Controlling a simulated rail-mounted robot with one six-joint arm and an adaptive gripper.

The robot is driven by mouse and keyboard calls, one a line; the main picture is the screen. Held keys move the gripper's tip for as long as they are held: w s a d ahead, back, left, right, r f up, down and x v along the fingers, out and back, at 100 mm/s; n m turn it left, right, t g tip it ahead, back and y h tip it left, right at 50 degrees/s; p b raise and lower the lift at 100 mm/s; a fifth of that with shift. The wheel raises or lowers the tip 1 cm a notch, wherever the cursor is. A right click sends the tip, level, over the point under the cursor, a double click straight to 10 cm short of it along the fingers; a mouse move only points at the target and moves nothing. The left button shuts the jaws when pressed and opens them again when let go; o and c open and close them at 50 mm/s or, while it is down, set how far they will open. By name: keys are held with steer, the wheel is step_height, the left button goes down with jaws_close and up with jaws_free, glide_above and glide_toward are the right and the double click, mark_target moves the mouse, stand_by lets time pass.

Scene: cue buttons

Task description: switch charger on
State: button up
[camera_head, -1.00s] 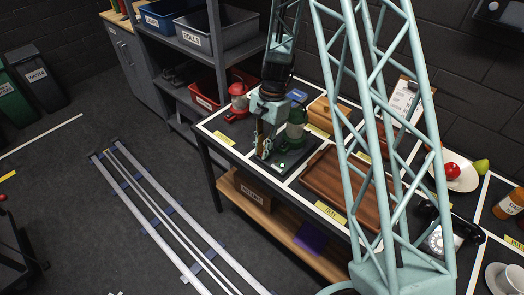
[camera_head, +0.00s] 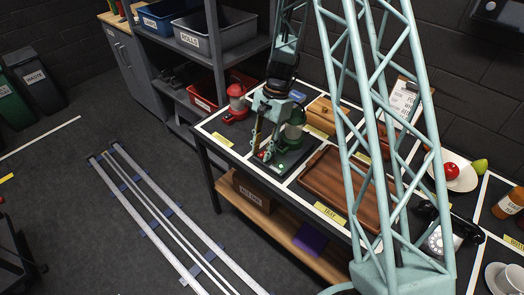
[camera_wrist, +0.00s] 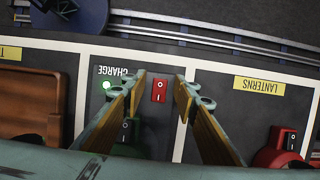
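The charger is a dark pad marked CHARGE (camera_wrist: 112,72) on the table. It has a small lit green light (camera_wrist: 107,85) and a red rocker switch (camera_wrist: 159,91). I cannot tell which way the rocker is tipped. In the head view the charger pad (camera_head: 284,167) lies on the near table edge, with a green lantern (camera_head: 294,131) standing at its back. My gripper (camera_head: 265,152) is over the pad. In the wrist view my gripper (camera_wrist: 155,92) is open and empty, its fingers apart on either side of the switch. Contact with the switch does not show.
A wooden tray (camera_head: 338,186) lies right of the charger. A red lantern (camera_head: 237,98) stands to its left, in the area marked LANTERNS (camera_wrist: 271,84). A wooden box (camera_head: 326,113) is behind. A shelf with bins (camera_head: 201,41) rises at the back left.

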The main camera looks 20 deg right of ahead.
steer(key=v, duration=1.2)
stand_by(0.3)
stand_by(0.5)
